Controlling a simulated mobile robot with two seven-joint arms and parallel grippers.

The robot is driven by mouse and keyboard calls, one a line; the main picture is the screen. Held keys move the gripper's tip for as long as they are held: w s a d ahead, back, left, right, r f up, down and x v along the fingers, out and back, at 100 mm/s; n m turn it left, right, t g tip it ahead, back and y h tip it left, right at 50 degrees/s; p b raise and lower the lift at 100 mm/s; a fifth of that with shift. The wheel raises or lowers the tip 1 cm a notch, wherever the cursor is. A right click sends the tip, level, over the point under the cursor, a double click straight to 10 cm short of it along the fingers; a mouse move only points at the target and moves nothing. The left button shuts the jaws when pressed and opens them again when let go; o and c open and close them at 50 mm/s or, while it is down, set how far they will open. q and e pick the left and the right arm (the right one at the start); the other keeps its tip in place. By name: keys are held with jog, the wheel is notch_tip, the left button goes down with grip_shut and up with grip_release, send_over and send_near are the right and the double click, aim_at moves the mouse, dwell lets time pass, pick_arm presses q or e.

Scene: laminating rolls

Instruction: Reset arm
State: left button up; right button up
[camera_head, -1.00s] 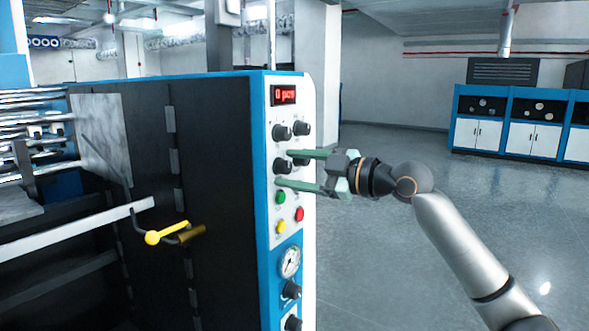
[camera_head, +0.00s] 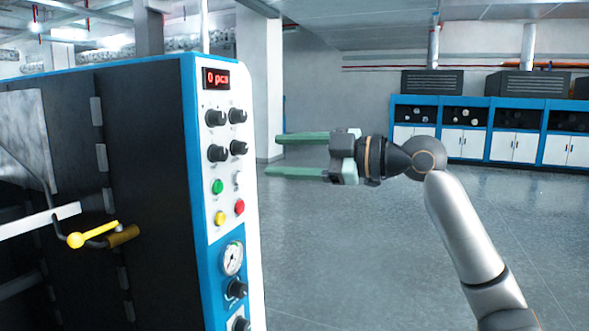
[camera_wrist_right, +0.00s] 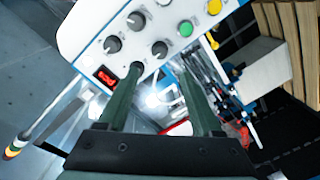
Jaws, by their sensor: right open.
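My right gripper (camera_head: 300,155) is open and empty, its two green fingers pointing left and spread apart. In the head view it is to the right of the machine's control panel (camera_head: 228,130), with a gap between the fingertips and the panel's edge. In the right wrist view the green fingers (camera_wrist_right: 160,100) reach up towards the panel (camera_wrist_right: 165,22), which appears tilted, with nothing between them. My left gripper is not in view.
The laminating machine (camera_head: 150,180) fills the left side, with black knobs, coloured buttons, a gauge (camera_head: 232,258) and a red display reading 0 pcs. A yellow-knobbed lever (camera_head: 77,240) sticks out from its side. Open grey floor (camera_head: 370,250) lies to the right; blue-white cabinets (camera_head: 480,130) stand behind.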

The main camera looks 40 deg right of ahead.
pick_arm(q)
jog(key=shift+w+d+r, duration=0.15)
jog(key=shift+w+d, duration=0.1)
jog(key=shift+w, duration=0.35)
pick_arm(e)
jog(key=shift+s+d, duration=0.3)
jog(key=shift+s, duration=0.3)
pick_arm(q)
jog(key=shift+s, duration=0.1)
